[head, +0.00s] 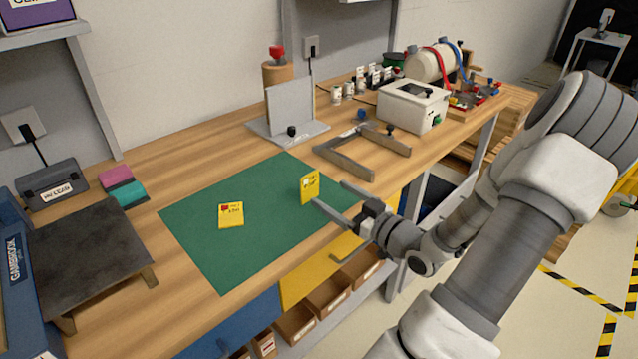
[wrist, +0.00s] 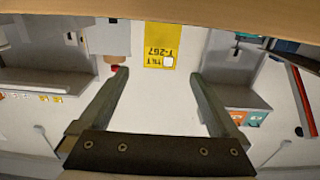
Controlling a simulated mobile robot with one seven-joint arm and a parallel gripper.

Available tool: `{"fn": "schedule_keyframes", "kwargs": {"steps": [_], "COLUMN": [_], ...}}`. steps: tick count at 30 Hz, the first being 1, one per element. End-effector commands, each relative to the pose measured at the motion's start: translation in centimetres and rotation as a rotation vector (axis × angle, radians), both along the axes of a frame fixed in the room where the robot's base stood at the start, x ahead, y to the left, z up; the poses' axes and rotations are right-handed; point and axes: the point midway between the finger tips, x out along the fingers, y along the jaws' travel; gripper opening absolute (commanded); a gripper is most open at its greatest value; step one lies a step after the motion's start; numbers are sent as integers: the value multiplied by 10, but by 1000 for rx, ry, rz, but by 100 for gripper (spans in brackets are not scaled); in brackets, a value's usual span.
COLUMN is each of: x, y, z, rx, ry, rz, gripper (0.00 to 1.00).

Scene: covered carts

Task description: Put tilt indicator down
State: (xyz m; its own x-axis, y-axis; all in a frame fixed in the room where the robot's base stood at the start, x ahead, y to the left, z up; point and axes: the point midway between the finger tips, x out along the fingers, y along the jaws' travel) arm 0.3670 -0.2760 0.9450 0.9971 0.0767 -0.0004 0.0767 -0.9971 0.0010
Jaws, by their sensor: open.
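A yellow tilt indicator card (head: 310,187) stands upright on the green mat (head: 262,245), near its right side. In the wrist view the card (wrist: 161,45) appears upside down, with "TILT" and "T-267" lettering and a white square. My gripper (head: 329,192) is open just to the right of the card, low over the mat's right edge. In the wrist view the card is centred between the two fingertips (wrist: 160,72), at or just beyond their ends, with a clear gap on both sides. A second yellow card (head: 231,215) with a red mark lies flat on the mat.
A white box (head: 412,105) is farther right. A dark low stand (head: 88,252) and pink and teal blocks (head: 122,185) are left. The mat's front is clear.

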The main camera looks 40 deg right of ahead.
Motion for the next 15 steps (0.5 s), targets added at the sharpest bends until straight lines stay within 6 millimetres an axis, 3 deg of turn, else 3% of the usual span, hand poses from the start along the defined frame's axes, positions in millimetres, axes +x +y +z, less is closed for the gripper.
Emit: {"fn": "schedule_keyframes", "kwargs": {"steps": [6, 15], "x": [-30, -36], "y": [-2, -2], "z": [0, 0], "rx": [1, 1], "ry": [0, -1], "rz": [-1, 1], "gripper": [98, 98]}}
